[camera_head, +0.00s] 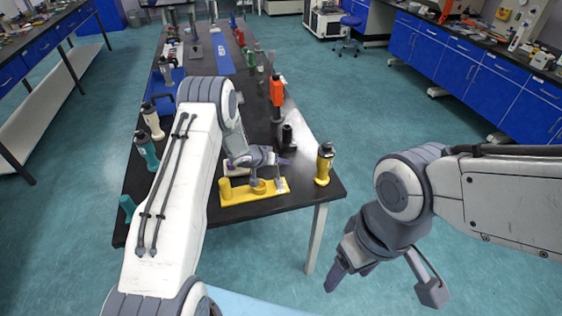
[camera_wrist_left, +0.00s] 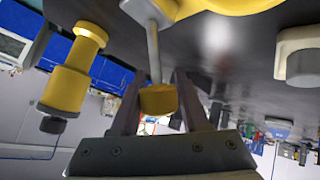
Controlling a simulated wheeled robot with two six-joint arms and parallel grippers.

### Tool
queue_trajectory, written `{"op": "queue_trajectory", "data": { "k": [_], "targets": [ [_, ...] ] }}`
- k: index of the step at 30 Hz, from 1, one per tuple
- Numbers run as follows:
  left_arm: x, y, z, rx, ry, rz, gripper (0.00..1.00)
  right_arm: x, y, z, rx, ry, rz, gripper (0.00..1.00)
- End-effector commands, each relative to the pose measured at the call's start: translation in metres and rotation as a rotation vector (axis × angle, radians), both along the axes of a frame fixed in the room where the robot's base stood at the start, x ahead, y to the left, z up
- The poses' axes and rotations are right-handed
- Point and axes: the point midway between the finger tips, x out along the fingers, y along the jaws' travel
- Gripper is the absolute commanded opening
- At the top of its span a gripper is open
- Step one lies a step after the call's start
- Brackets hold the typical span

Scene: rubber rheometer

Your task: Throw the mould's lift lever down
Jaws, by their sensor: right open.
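The mould's yellow base (camera_head: 236,197) lies near the right front corner of the black bench. Its lift lever (camera_wrist_left: 153,50) shows in the left wrist view as a grey rod with a yellow knob (camera_wrist_left: 158,99); the rod runs up to a yellow body at the top edge. My left gripper (camera_head: 284,161) is over the base in the head view, and its fingers (camera_wrist_left: 158,88) stand on both sides of the knob, seemingly shut on it. The lever's angle is hard to tell. My right gripper (camera_head: 384,284) is open and empty, off the bench at right.
A yellow bottle-like tool (camera_head: 325,164) stands right of the base and shows at left in the wrist view (camera_wrist_left: 70,85). A black item (camera_head: 287,137) and a red-orange tool (camera_head: 277,90) stand behind. Teal (camera_head: 146,150) and cream (camera_head: 152,120) tools line the left edge.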

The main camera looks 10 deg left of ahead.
Motion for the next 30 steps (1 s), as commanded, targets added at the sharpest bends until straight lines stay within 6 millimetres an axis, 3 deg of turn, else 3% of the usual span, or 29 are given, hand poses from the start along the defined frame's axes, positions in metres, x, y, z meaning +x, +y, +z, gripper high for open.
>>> {"op": "queue_trajectory", "data": {
  "k": [2, 14, 30],
  "targets": [
    [-0.001, 0.0, -0.002, 0.0, 0.004, 0.001, 0.71, 0.0, 0.0, 0.0, 0.0, 0.0, 0.0, 0.71],
    [-0.004, 0.002, 0.005, -0.002, -0.003, 0.0, 0.71, 0.0, 0.0, -0.002, 0.0, 0.0, 0.0, 0.71],
    [-0.063, 0.037, 0.065, 0.0, -0.002, 0.001, 0.71, 0.0, 0.0, -0.012, 0.0, 0.0, 0.0, 0.71]
  ]
}}
